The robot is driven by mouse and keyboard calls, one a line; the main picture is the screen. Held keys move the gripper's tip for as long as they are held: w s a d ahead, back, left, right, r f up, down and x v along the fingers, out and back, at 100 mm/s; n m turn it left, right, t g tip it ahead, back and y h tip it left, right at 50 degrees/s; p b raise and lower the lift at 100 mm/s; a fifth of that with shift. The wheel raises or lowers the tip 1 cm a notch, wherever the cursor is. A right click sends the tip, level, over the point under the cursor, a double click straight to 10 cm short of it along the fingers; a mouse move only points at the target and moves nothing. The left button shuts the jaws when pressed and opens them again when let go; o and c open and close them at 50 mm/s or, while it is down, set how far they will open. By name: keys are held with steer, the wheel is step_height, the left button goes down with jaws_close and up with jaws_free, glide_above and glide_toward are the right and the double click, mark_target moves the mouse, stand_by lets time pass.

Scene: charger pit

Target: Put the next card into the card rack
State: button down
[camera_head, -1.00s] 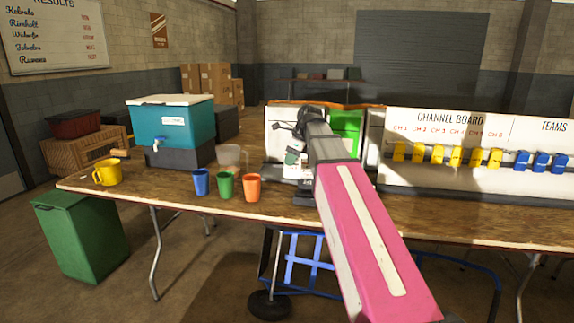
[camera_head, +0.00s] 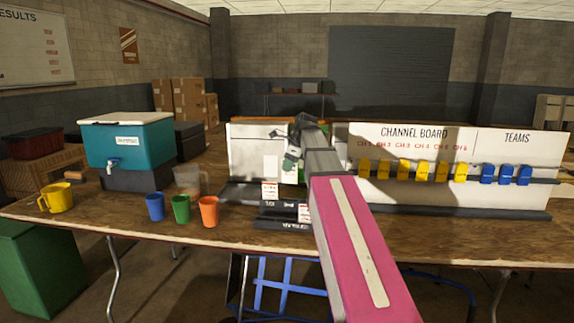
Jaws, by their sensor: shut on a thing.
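My gripper (camera_head: 291,161) is at the end of my pink and grey arm, above the middle of the table. It is shut on a card, which is small and mostly hidden here; its outline is hard to tell from the pale and green patches behind. The dark stepped card rack (camera_head: 283,224) stands on the table below my gripper, with pale lettering on its steps. A white card with red marks (camera_head: 270,189) stands at the rack's upper part. My arm hides the rack's right side.
A blue cup (camera_head: 155,207), a green cup (camera_head: 181,209) and an orange cup (camera_head: 209,211) stand left of the rack. A clear jug (camera_head: 188,180) is behind them. The channel board (camera_head: 412,168) with yellow and blue clips stands right of my arm.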

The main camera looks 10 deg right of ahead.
steer(key=shift+f, duration=4.2)
steer(key=c, duration=1.2)
jaws_free()
steer(key=shift+o, duration=0.2)
steer(key=v, duration=1)
steer(key=shift+r, duration=0.35)
